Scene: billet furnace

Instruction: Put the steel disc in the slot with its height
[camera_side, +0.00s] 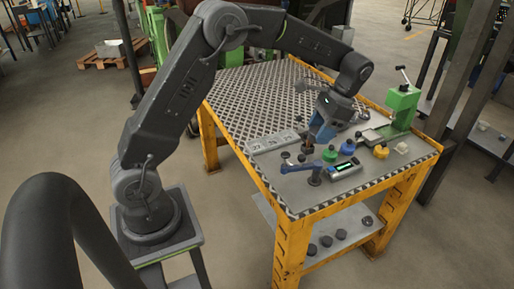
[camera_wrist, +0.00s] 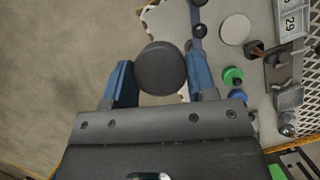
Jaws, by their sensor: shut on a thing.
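A dark grey round disc (camera_wrist: 159,68) sits between the two blue fingers of my gripper (camera_wrist: 160,80) in the wrist view, with its flat face toward the camera. The fingers are shut on it. In the side view my gripper (camera_side: 322,130) is low over the near part of the table, and the disc cannot be made out there. A grey slot block with raised numbers (camera_side: 275,141) lies at the table's left edge. Part of it, with "29" readable, shows at the wrist view's upper right (camera_wrist: 291,22); its other numbers are unclear.
A digital gauge (camera_side: 345,168) and a blue-handled tool (camera_side: 303,167) lie on the front of the table. Green (camera_side: 329,156) and yellow (camera_side: 381,152) knobbed pieces stand close by. A green press (camera_side: 403,106) stands at the right. The perforated tabletop (camera_side: 255,95) behind is largely clear.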

